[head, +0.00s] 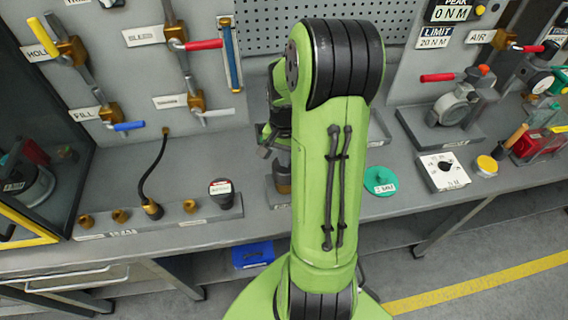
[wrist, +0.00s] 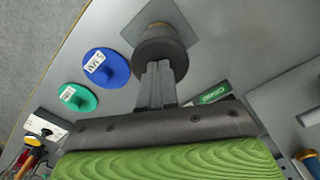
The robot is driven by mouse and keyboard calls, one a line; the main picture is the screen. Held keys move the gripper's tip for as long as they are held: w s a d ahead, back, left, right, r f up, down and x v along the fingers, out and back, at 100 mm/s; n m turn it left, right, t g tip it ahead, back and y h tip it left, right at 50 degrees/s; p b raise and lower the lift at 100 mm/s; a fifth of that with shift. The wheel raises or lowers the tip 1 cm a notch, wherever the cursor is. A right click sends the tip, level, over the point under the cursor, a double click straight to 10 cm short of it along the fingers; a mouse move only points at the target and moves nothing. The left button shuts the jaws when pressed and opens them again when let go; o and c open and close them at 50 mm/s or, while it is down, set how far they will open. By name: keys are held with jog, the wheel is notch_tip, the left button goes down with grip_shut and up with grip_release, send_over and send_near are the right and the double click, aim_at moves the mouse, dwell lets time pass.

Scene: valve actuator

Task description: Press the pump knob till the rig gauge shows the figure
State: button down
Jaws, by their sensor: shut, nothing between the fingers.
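My gripper (wrist: 157,68) is shut and empty in the wrist view. Its fingertips are at or just over a dark round-topped post (wrist: 160,45) on a grey square plate; I cannot tell whether they touch. The post also shows in the head view (head: 283,182), partly hidden by my arm. No readable label marks it as the pump knob. A round gauge (head: 541,83) is at the far right of the head view; its reading is too small to tell, and I cannot tell whether it is the rig gauge.
Blue (wrist: 105,68) and green (wrist: 76,97) labelled discs lie beside the post.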

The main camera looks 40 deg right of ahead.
jog(key=shift+f+b, duration=2)
jog(key=shift+f, duration=0.5)
jog(key=shift+r+p, duration=2.8)
jog(key=shift+r, duration=0.65)
jog(key=shift+f, duration=0.2)
jog(key=shift+f+b, duration=2.9)
jog(key=shift+f, duration=0.35)
notch_tip(320, 180, up, 7)
jog(key=p, duration=0.5)
jog(key=shift+p, duration=0.3)
jog(key=shift+f, duration=0.15)
